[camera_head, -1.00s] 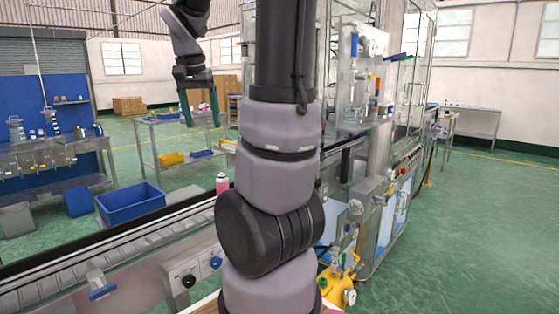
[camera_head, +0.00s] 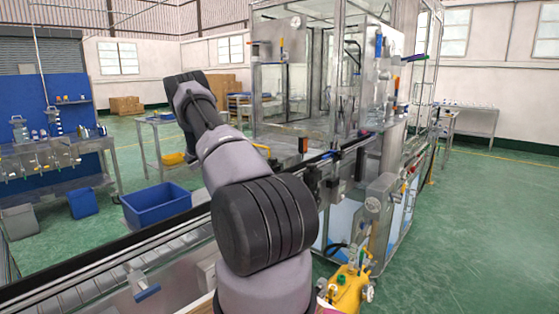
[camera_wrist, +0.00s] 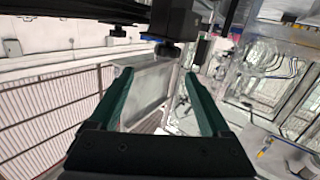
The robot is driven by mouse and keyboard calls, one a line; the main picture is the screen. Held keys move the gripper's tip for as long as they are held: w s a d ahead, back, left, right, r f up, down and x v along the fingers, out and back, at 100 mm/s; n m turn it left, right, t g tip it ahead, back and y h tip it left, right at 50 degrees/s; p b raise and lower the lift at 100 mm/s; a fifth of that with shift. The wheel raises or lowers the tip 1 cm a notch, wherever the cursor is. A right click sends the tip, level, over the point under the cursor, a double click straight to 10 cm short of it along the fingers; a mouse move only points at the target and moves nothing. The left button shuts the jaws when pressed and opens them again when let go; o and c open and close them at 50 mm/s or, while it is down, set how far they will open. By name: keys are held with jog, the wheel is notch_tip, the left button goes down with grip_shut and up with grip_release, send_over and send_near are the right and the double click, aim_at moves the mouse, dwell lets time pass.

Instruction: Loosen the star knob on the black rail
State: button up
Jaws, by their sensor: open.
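My gripper (camera_wrist: 157,76) is open in the wrist view, with its two green fingers apart and nothing held between them. A dark round knob (camera_wrist: 168,50), apparently the star knob, sits just beyond the gap between the fingertips, under a black block (camera_wrist: 177,18). Its lobes are too small to make out, and I cannot tell its exact distance from the fingers. In the head view the black rail (camera_head: 345,149) runs along the conveyor, with black blocks (camera_head: 312,181) on it. The knob cannot be made out there, and my gripper is hidden.
The conveyor (camera_head: 85,281) runs diagonally past my arm. A clear-walled machine frame (camera_head: 345,75) stands behind the rail. A yellow pump unit (camera_head: 347,290) stands at the lower right. A blue bin (camera_head: 157,204) is on the floor at left. Green floor at right is open.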

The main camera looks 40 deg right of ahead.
aim_at(273, 162)
jog(key=shift+h, duration=0.5)
jog(key=x, duration=0.3)
jog(key=f+x, duration=0.1)
jog(key=x, duration=0.7)
jog(key=shift+w+d+f, duration=0.25)
jog(key=shift+d+f, duration=0.15)
grip_shut()
jog(key=shift+t, duration=0.4)
jog(key=shift+w+d+n+t+h, duration=0.1)
jog(key=shift+w+n+t+h, duration=0.2)
jog(key=shift+n+t, duration=0.85)
jog(key=shift+w+d+n+t+h, duration=0.15)
jog(key=shift+n+t+h, duration=0.45)
jog(key=shift+t, duration=0.85)
jog(key=shift+w+a+n+t+h, duration=0.1)
jog(key=shift+w+n+t+h, duration=0.2)
jog(key=shift+n+t, duration=0.9)
jog(key=shift+t, duration=0.3)
jog(key=shift+w, duration=0.1)
